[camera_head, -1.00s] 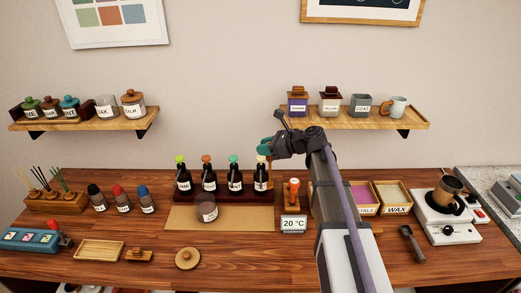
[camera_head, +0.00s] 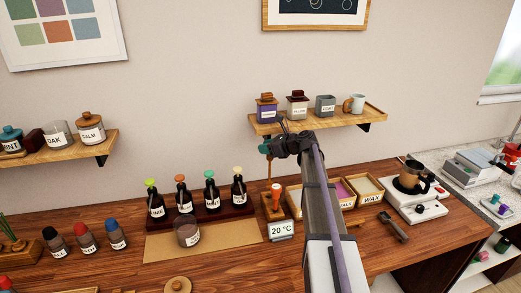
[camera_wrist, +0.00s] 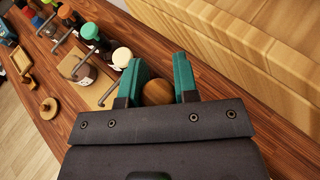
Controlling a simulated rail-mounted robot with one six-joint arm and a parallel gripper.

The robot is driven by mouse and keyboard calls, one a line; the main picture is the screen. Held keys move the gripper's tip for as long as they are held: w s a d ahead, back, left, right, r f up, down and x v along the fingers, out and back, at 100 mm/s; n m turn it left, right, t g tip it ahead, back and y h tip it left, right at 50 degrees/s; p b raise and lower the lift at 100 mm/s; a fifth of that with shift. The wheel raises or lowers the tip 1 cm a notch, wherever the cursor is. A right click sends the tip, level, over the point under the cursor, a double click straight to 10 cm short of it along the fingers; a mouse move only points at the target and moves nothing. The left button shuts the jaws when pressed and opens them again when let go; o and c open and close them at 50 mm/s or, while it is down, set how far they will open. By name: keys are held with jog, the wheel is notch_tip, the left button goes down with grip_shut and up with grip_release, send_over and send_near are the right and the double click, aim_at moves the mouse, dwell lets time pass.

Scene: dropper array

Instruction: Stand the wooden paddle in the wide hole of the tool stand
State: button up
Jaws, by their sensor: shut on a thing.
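My gripper (camera_head: 265,148) is at the end of my arm, above the back of the bench and right of the cream-topped bottle. In the wrist view its teal fingers (camera_wrist: 158,82) are closed on a round brown wooden end (camera_wrist: 157,93), which looks like the top of the wooden paddle.
Dark dropper bottles (camera_head: 196,198) with coloured tops stand in a row left of the stand. A temperature display (camera_head: 281,231) is in front of it. Wooden trays (camera_head: 366,190) lie to its right, partly behind my arm. A wall shelf (camera_head: 340,121) with jars hangs above.

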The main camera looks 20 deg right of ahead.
notch_tip(320, 180, down, 4)
jog(key=b, duration=0.4)
jog(key=shift+f, duration=0.2)
dwell(1.0)
jog(key=shift+f+b, duration=0.35)
jog(key=shift+b, duration=0.2)
jog(key=shift+f+b, duration=0.6)
jog(key=shift+f+b, duration=0.3)
jog(key=shift+f, duration=0.25)
dwell(0.7)
jog(key=shift+f+b, duration=0.35)
jog(key=shift+b, duration=0.25)
